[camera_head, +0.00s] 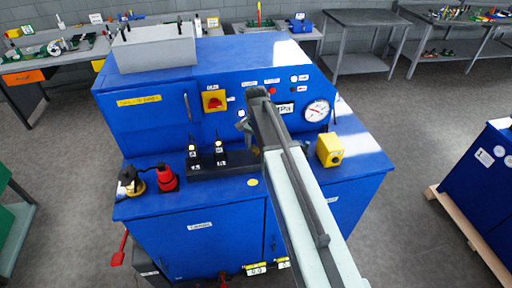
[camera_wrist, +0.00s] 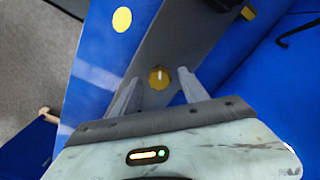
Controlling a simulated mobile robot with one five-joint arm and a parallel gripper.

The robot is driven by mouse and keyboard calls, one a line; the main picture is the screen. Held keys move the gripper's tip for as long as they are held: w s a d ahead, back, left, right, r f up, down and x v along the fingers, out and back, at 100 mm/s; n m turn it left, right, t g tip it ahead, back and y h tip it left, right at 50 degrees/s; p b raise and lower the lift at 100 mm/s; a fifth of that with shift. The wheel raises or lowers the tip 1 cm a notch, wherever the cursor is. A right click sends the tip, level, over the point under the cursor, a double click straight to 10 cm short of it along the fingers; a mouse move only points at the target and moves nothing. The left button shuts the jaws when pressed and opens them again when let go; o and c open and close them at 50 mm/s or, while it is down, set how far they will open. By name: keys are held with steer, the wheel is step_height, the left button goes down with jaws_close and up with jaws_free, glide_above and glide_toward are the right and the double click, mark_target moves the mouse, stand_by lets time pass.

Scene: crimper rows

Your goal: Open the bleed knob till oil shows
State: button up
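The bleed knob (camera_wrist: 159,78) is a small round brass-yellow knob with a pale line across its top. It sits on a dark grey block (camera_wrist: 160,45), which shows as a dark bar on the blue machine (camera_head: 222,171) in the head view. My gripper (camera_wrist: 157,84) is open, with one finger on each side of the knob and a visible gap to both. I cannot tell the fingertips' height relative to the knob. In the head view my arm hides the knob and most of my gripper (camera_head: 247,133). No oil can be made out around the knob.
On the machine are two black upright fittings (camera_head: 220,153), a yellow box (camera_head: 330,150), a red fitting (camera_head: 167,178), a pressure gauge (camera_head: 317,110) and a yellow-red switch (camera_head: 214,101). The blue top right of the yellow box is clear.

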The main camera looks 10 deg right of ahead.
mark_target(256, 149)
step_height(256, 149, up, 8)
steer(key=p, duration=0.8)
steer(key=shift+f, duration=0.1)
stand_by(1.8)
